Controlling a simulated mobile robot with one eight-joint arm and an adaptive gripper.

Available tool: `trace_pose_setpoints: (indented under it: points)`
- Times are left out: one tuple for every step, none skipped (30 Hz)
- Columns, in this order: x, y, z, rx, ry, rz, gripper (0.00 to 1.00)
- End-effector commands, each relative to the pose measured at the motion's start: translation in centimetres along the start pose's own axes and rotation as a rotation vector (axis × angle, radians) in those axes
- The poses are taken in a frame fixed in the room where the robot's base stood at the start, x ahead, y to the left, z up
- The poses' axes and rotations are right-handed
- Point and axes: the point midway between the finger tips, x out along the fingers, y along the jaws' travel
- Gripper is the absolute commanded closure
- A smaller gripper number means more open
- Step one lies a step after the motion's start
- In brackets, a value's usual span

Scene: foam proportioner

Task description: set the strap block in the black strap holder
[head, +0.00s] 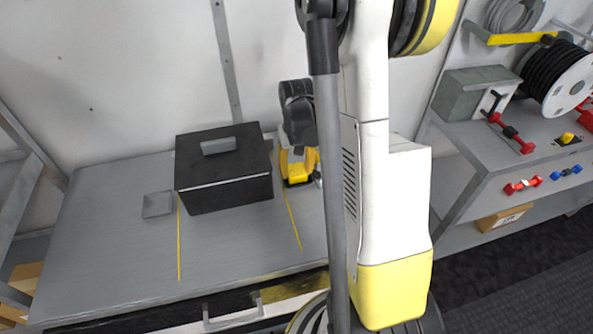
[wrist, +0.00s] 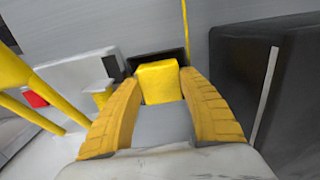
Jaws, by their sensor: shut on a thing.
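The yellow strap block (wrist: 158,82) is between the two yellow fingers of my gripper (wrist: 161,95) in the wrist view, and the gripper is shut on it. A low black piece (wrist: 141,62), which looks like the strap holder, shows just beyond the block and is partly hidden by it. I cannot tell whether the block touches it or sits inside it. In the head view my gripper (head: 298,166) is low over the bench, right beside the black box, and is partly covered by my arm. The block and the holder cannot be made out clearly there.
A large black box (head: 225,185) with a grey handle stands close to the left of my gripper. A small grey tray (head: 157,204) lies farther left on the grey bench (head: 110,245). The front of the bench is clear. A cable reel (head: 568,85) stands on the right-hand bench.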

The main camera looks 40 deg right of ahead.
Motion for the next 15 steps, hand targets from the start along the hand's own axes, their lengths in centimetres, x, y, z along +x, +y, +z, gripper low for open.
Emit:
trace_pose_setpoints:
  points:
    - [-0.07, 0.0, 0.01, 0.0, 0.0, 0.0, 0.84]
    - [-0.07, 0.0, 0.01, 0.0, 0.0, 0.0, 0.84]
    - [-0.01, 0.0, 0.01, 0.0, 0.0, 0.0, 0.84]
    - [0.09, 0.0, 0.01, 0.0, 0.0, 0.0, 0.84]
    - [0.22, 0.0, 0.01, 0.0, 0.0, 0.0, 0.84]
    - [0.38, 0.0, 0.01, 0.0, 0.0, 0.0, 0.84]
    - [0.48, 0.0, 0.02, 0.0, 0.0, 0.0, 0.84]
    - [0.57, 0.0, 0.01, 0.0, 0.0, 0.0, 0.84]
    - [0.7, 0.0, 0.01, 0.0, 0.0, 0.0, 0.84]
    - [0.79, 0.0, 0.01, 0.0, 0.0, 0.0, 0.84]
    - [0.66, 0.0, 0.01, 0.0, 0.0, 0.0, 0.44]
    - [0.61, 0.0, 0.01, 0.0, 0.0, 0.0, 0.44]
    - [0.6, 0.0, 0.01, 0.0, 0.0, 0.0, 0.44]
    - [0.59, 0.0, 0.01, 0.0, 0.0, 0.0, 0.44]
    - [0.59, 0.0, 0.01, 0.0, 0.0, 0.0, 0.44]
